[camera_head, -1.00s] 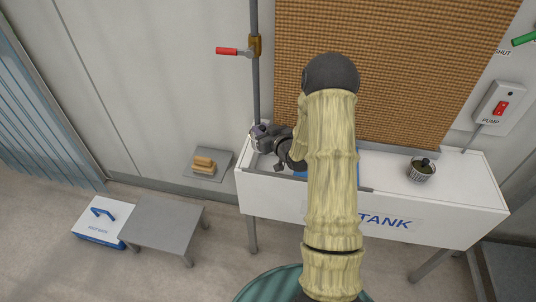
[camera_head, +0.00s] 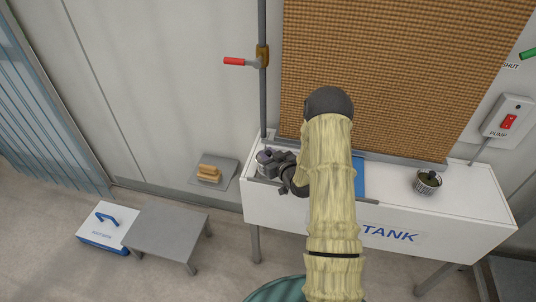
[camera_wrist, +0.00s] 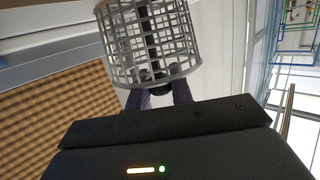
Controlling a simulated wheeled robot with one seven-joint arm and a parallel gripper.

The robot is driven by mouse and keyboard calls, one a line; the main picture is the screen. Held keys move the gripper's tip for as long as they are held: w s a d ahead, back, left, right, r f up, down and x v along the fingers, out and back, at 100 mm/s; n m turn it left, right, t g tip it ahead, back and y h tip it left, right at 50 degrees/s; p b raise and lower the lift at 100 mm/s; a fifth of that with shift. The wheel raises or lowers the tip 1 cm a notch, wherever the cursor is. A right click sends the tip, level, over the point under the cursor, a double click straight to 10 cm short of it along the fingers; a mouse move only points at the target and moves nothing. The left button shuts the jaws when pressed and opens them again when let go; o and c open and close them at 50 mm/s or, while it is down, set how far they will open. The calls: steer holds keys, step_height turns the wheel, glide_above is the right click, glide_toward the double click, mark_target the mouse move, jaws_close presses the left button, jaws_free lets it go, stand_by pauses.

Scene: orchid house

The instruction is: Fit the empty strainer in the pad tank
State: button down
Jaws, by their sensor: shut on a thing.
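My gripper (camera_head: 274,163) is over the left end of the white pad tank (camera_head: 312,221). In the wrist view its fingers (camera_wrist: 160,84) are shut on a grey lattice strainer (camera_wrist: 128,48) with a dark central post. I see through its bars and no debris shows inside. In the head view the strainer (camera_head: 264,155) is small and partly hidden by the gripper; I cannot tell if it touches the tank. Blue shows in the tank opening (camera_head: 359,178) right of my arm, which hides much of the opening. A second strainer (camera_head: 428,184), with dark contents, stands on the tank's right top.
A brown pad (camera_head: 400,70) rises behind the tank. A pipe (camera_head: 263,100) with a red-handled valve (camera_head: 236,61) stands at its back left. A pump switch (camera_head: 508,121) is at right. A grey bench (camera_head: 165,232) and white box (camera_head: 106,222) stand at left.

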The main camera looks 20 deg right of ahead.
steer(key=c, duration=1.2)
jaws_free()
steer(key=shift+s+a+r, duration=0.1)
steer(key=shift+s, duration=0.05)
steer(key=shift+c, duration=0.2)
steer(key=shift+s, duration=0.15)
steer(key=b+v, duration=0.1)
steer(key=v, duration=1)
steer(key=shift+s, duration=0.3)
